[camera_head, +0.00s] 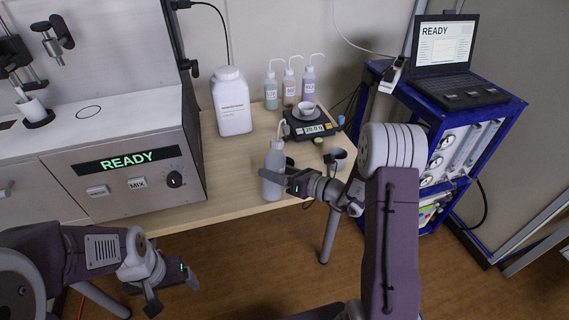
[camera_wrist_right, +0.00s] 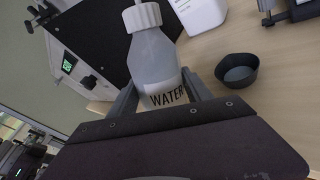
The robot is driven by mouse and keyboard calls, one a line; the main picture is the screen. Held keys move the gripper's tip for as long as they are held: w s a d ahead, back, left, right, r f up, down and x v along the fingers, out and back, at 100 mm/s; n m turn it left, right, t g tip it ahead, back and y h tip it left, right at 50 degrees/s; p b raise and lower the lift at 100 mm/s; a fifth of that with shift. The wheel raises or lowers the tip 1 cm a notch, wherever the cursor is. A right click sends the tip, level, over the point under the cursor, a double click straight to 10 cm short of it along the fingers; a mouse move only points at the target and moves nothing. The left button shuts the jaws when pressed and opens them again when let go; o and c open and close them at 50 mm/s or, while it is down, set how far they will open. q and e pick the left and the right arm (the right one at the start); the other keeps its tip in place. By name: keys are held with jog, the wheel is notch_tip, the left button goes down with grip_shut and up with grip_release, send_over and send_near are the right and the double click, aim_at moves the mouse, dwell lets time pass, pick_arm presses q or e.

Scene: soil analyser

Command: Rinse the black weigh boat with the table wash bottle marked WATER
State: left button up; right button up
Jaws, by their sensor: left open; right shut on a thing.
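The wash bottle (camera_head: 273,168) is translucent with a white cap. The right wrist view shows the same bottle (camera_wrist_right: 155,62) with the word WATER on its front. My right gripper (camera_head: 274,182) is shut around it at the table's front edge. I cannot tell whether its base touches the table. The black weigh boat (camera_wrist_right: 237,72) is a small round dish on the table beside the bottle, with a greyish inside. In the head view the weigh boat (camera_head: 290,162) is mostly hidden behind the bottle. My left gripper (camera_head: 172,291) is open and empty, low in front of the table.
The analyser (camera_head: 130,178) reading READY stands left. A large white bottle (camera_head: 231,103), several small wash bottles (camera_head: 290,88) and a balance (camera_head: 313,130) with a white dish stand behind. A dark cup (camera_head: 337,155) is near the right edge. A blue cart (camera_head: 388,75) with a laptop stands right.

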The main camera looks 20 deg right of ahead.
aim_at(280, 163)
notch_tip(280, 163, up, 4)
jog(key=p, duration=0.3)
jog(key=shift+r+p, duration=0.2)
jog(key=shift+p, duration=0.15)
jog(key=shift+f, duration=0.15)
jog(key=shift+f, duration=0.1)
jog(key=s+d+f+n+g+y, duration=0.1)
jog(key=s+d+f, duration=0.25)
jog(key=s, duration=0.45)
jog(key=s+d+f+n+g+y, duration=0.2)
jog(key=s+f, duration=0.2)
jog(key=s, duration=0.3)
notch_tip(280, 163, up, 7)
jog(key=p, duration=1.2)
jog(key=shift+r, duration=0.2)
